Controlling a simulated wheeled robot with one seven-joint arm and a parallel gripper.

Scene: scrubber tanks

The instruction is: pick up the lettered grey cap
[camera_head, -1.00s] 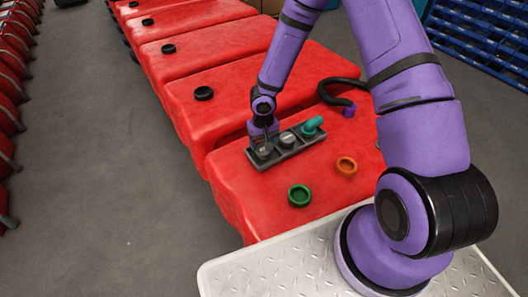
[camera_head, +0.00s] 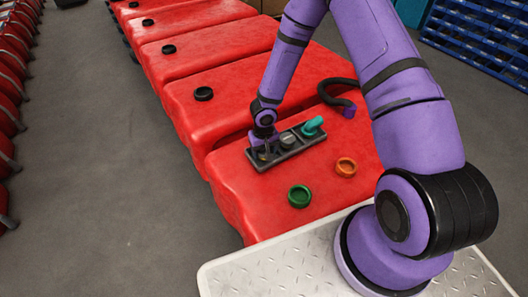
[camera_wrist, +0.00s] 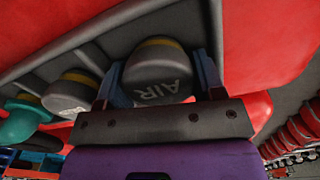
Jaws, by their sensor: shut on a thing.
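The lettered grey cap (camera_wrist: 158,80) is dark grey with "AIR" on its face and a yellow band behind it. In the wrist view it lies between the two fingers of my gripper (camera_wrist: 160,84), which is shut on it. In the head view my gripper (camera_head: 265,149) is at the left end of the dark tray (camera_head: 300,156) and hides most of the cap. A second grey cap (camera_head: 288,140) sits in the tray's middle. It also shows in the wrist view (camera_wrist: 72,94), with no lettering that I can read.
A teal piece (camera_head: 312,126) stands at the tray's right end. A green ring cap (camera_head: 299,196) and an orange ring cap (camera_head: 346,167) lie on the red tank (camera_head: 262,208). A black hose (camera_head: 336,97) lies behind the tray. Black caps (camera_head: 204,94) top the farther tanks.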

